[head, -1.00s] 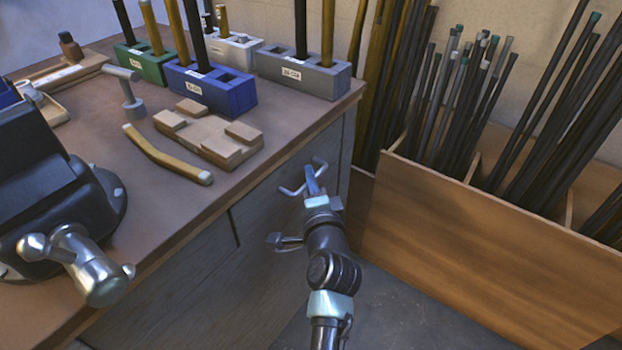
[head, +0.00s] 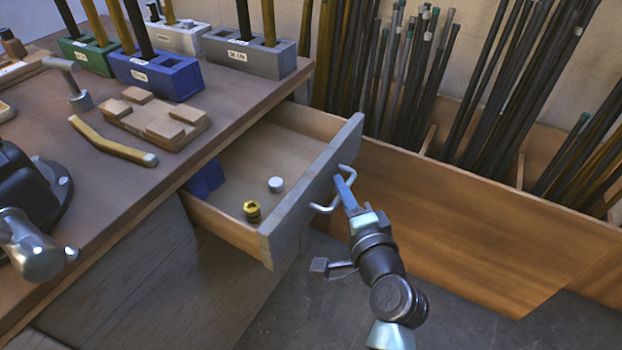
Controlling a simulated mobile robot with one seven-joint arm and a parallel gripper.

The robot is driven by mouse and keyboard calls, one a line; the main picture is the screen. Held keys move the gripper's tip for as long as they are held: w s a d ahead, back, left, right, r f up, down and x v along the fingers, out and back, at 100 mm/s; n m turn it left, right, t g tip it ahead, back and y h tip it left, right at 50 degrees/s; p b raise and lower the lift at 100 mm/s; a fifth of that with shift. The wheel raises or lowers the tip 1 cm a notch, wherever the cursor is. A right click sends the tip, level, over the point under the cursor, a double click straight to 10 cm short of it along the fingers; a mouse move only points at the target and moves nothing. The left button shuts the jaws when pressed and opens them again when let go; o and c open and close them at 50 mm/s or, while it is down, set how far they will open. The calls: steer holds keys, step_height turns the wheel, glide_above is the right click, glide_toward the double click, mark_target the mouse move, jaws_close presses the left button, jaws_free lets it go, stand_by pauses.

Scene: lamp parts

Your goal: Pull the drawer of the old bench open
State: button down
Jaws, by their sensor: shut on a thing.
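The drawer (head: 316,190) of the old bench (head: 110,215) stands well out from the bench's side, at the middle of the head view. Its front is grey and its inside is pale wood. A bent metal handle (head: 322,209) is fixed on the drawer front. My gripper (head: 345,187) is at the handle, shut on it, with the fingers covering its middle. Inside the drawer lie a brass piece (head: 252,211), a small white cylinder (head: 276,185) and a blue thing (head: 204,179) partly hidden under the bench top.
A wooden bin (head: 470,225) full of dark rods stands close to the right of the drawer. The bench top holds a vise (head: 35,235), a wooden fixture (head: 150,122), a yellow bent tube (head: 110,140) and several rod blocks. Bare floor (head: 300,315) shows below.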

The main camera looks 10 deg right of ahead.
steer(key=s+d, duration=0.3)
steer(key=d, duration=0.2)
steer(key=shift+s, duration=0.35)
steer(key=c, duration=0.9)
jaws_free()
steer(key=s+d+r+p, duration=0.1)
steer(key=s+r+p, duration=0.1)
steer(key=s, duration=1)
steer(key=shift+s+d, duration=0.35)
steer(key=shift+d, duration=0.05)
